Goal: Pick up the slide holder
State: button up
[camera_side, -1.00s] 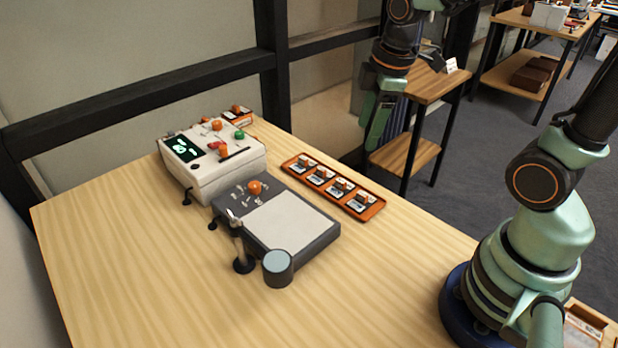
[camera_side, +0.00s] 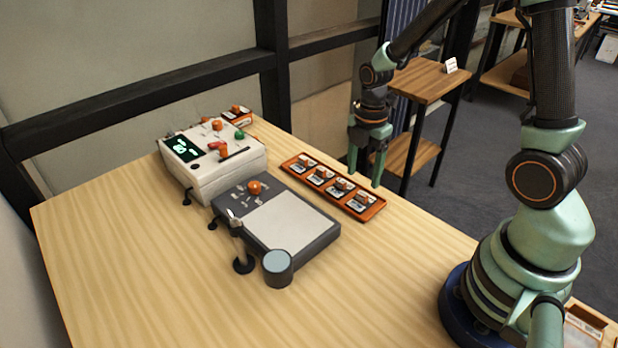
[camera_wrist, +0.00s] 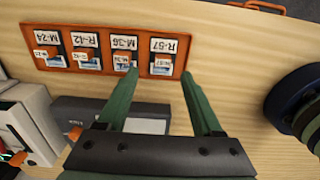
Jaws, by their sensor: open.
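An orange tray (camera_side: 378,209) lies on the wooden table and holds several slide holders in a row, each a small pale square with an orange grip. In the wrist view the tray (camera_wrist: 90,28) shows labels M-24, R-42, M-36 and R-57. The R-57 slide holder (camera_wrist: 163,57) is at the tray's right end, and the M-36 slide holder (camera_wrist: 121,55) is beside it. My gripper (camera_side: 364,180) is open and empty, pointing down above the tray's far edge. In the wrist view its fingertips (camera_wrist: 160,74) straddle the R-57 holder's column, apart from it.
A dark flat device (camera_side: 290,222) with a pale panel and a grey cylinder (camera_side: 278,268) stand left of the tray. A white box with a display (camera_side: 211,160) is behind them. A small orange tray (camera_side: 238,117) sits at the back. The table's front left is clear.

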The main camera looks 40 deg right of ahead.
aim_at(364, 193)
jog(key=f, duration=0.4)
jog(key=shift+s+d+f, duration=0.25)
jog(key=shift+d, duration=0.05)
jog(key=shift+f, duration=0.5)
grip_shut()
